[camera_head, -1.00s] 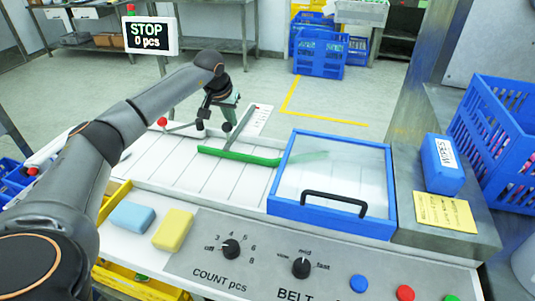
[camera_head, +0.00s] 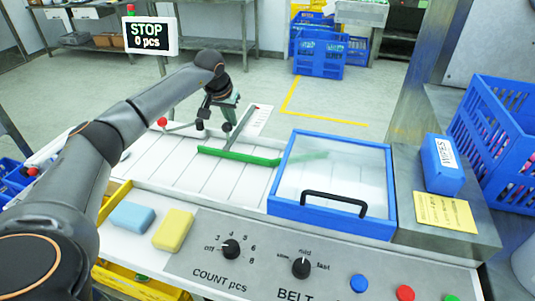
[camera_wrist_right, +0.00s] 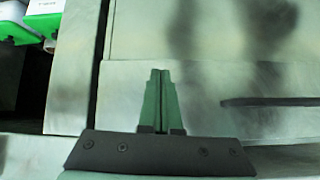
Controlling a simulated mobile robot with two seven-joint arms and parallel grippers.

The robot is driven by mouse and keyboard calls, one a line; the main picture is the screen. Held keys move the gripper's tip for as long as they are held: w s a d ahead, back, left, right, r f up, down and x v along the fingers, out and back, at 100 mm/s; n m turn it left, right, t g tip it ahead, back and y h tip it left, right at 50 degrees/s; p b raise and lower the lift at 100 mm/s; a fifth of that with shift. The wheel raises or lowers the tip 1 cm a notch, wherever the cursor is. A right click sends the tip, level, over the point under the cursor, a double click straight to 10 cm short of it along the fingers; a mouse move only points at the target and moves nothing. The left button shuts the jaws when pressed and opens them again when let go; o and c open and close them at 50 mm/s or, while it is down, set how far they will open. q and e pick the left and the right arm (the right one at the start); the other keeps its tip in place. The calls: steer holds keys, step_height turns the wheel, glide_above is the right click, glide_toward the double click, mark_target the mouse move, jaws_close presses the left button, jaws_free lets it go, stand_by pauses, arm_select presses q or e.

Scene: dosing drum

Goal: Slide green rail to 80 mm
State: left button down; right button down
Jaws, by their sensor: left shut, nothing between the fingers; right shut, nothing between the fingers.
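The green rail (camera_head: 240,155) lies across the white belt (camera_head: 175,165), and its right end runs under the clear blue-framed cover (camera_head: 333,187). A grey arm with a red tip rises from behind the rail beside a white marked strip (camera_head: 262,121); its markings are too small to read. My left gripper (camera_head: 229,112) is shut and empty at the far edge of the belt, behind the rail and close to the grey arm. I cannot tell whether they touch. My right gripper (camera_wrist_right: 157,100) is shut and empty above a grey metal surface in the right wrist view; it is not seen in the head view.
A blue sponge (camera_head: 132,217) and a yellow sponge (camera_head: 173,230) lie at the front left. The control panel (camera_head: 225,262) with dials and buttons runs along the front. A blue wipes box (camera_head: 442,164) stands at the right. The sign (camera_head: 149,35) reads STOP, 0 pcs.

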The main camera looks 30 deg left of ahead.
stand_by(0.4)
arm_select(q)
steer(key=shift+s+d, duration=0.2)
steer(key=shift+s, duration=0.5)
steer(key=shift+s+d, duration=0.2)
steer(key=shift+s, duration=0.45)
steer(key=shift+s+d, duration=0.2)
steer(key=shift+s, duration=0.5)
steer(key=shift+s+d, duration=0.25)
steer(key=shift+s, duration=0.4)
steer(key=shift+s+d, duration=0.2)
steer(key=shift+s, duration=0.5)
step_height(320, 180, up, 8)
steer(key=p, duration=0.7)
